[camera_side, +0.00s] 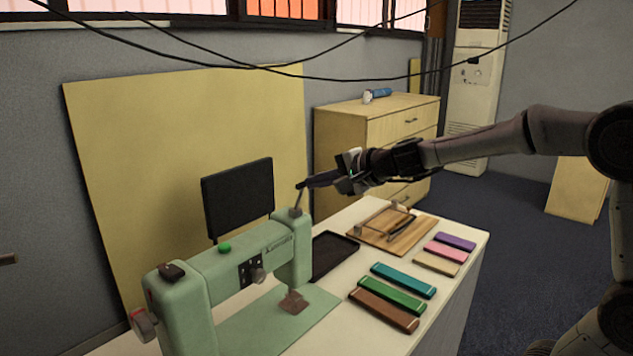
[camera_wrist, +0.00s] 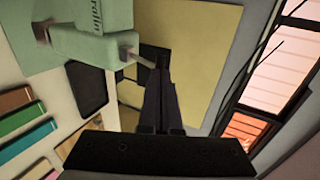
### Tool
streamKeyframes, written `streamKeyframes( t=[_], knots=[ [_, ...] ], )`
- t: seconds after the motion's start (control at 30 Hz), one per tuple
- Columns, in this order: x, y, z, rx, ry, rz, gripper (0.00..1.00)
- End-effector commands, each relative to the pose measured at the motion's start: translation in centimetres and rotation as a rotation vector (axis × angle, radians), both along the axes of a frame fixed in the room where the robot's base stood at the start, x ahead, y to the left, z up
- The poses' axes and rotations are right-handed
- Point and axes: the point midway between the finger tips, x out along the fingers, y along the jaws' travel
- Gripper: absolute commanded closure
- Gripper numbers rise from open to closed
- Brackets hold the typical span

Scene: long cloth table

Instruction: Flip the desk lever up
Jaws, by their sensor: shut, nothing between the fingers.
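A green sewing machine (camera_side: 255,262) stands at the near left of the table. A short grey lever-like rod (camera_side: 298,199) sticks up from the top of its end; it also shows in the wrist view (camera_wrist: 128,51). My gripper (camera_side: 304,185) is shut and empty, with its fingertips at the rod's upper end. In the wrist view the fingertips (camera_wrist: 160,66) overlap the rod's dark tip. I cannot tell whether they touch. A wooden board (camera_side: 367,234) with a metal frame on it lies farther back on the table. Which part is the desk lever is not certain.
A black tray (camera_side: 331,257) lies beside the machine. Several coloured bars, such as a green one (camera_side: 392,294), lie at the table's right side. A black panel (camera_side: 238,196) stands behind the machine. A drawer cabinet (camera_side: 372,132) is behind the table.

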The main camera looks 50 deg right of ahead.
Motion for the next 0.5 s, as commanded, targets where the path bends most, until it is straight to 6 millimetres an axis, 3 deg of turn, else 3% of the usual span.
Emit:
streamKeyframes(
  t=[0.5],
  knots=[
    [0.79,0.03,0.28,-0.001,-0.001,0.002,1.0]
  ],
)
